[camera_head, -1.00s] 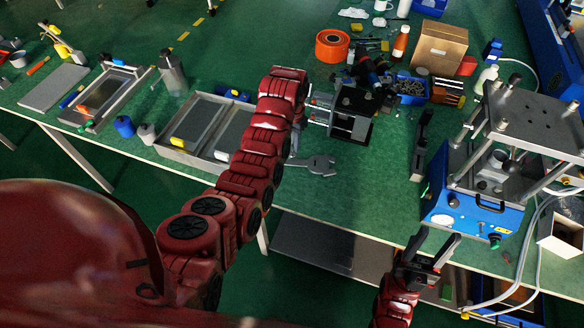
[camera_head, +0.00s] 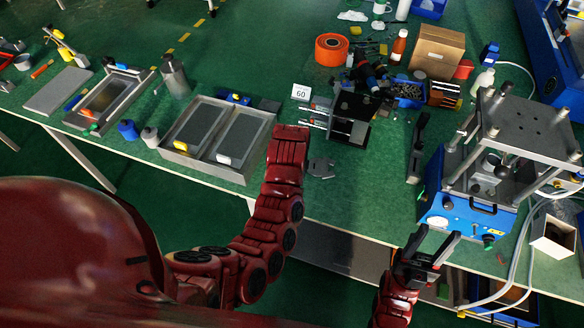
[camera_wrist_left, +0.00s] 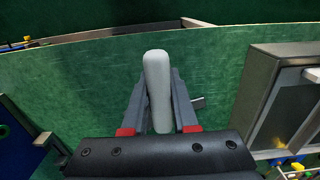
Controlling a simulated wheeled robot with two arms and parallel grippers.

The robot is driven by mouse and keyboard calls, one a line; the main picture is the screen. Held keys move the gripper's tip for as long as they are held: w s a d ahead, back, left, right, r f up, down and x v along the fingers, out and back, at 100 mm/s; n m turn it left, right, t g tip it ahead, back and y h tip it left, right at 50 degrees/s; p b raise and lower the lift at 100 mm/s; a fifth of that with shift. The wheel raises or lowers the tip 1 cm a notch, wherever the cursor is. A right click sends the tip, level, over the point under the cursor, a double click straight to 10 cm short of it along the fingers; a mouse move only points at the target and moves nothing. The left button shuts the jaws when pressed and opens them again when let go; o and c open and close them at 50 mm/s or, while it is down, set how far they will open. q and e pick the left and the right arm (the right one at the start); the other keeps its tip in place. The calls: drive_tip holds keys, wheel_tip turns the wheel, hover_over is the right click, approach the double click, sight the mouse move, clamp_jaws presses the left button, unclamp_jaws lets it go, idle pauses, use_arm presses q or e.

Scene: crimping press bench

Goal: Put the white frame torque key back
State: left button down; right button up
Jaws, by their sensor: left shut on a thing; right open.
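A pale, rounded bar (camera_wrist_left: 158,100), which I take to be the white frame torque key's handle, shows in the left wrist view. My left gripper (camera_wrist_left: 158,76) is shut on it, one dark finger on each side, above the green bench top. In the head view my left arm hides this gripper and most or all of the key. A flat grey piece (camera_head: 321,168) shows beside that arm; I cannot tell what it belongs to. My right gripper (camera_head: 437,245) is open and empty at the bench's front edge, below the blue press (camera_head: 463,215).
A two-compartment metal tray (camera_head: 262,135) stands left of my left arm. A black-topped fixture (camera_head: 353,115) stands behind it, beside a white "60" sign (camera_head: 301,92). A dark upright holder (camera_head: 416,150) stands left of the press. The green surface around (camera_head: 365,190) is clear.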

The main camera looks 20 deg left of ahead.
use_arm(q)
drive_tip(key=w+a+f+b, duration=0.1)
drive_tip(key=w+a+b, duration=0.2)
drive_tip(key=w, duration=0.6)
drive_tip(key=shift+w+a+b, duration=0.25)
drive_tip(key=shift+w+b, duration=0.15)
drive_tip(key=shift+b, duration=0.5)
drive_tip(key=shift+w+a, duration=0.1)
drive_tip(key=shift+w, duration=0.05)
drive_tip(key=shift+f+p, duration=0.8)
drive_tip(key=shift+f, duration=1)
